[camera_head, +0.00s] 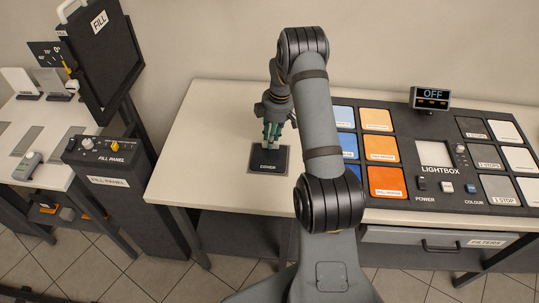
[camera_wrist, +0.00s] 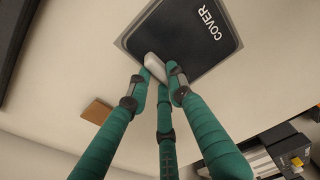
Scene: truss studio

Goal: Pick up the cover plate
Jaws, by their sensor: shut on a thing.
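The cover plate (camera_head: 268,163) is a dark square plate with white lettering on the left part of the white worktop. In the wrist view the cover plate (camera_wrist: 190,30) shows its COVER label and a pale grey handle (camera_wrist: 153,66) near its edge. My gripper (camera_head: 271,139) reaches down over the plate from above. In the wrist view my gripper's green fingers (camera_wrist: 161,84) are closed around the pale handle. The plate looks flat, with a grey border around it; I cannot tell whether it is clear of the surface.
Right of the plate are blue and orange panels (camera_head: 379,149), the lightbox (camera_head: 433,154) and an OFF display (camera_head: 432,94). A fill panel (camera_head: 107,158) stands left, beyond a gap. A small brown piece (camera_wrist: 97,110) lies near the plate. The worktop (camera_head: 200,140) left of the plate is clear.

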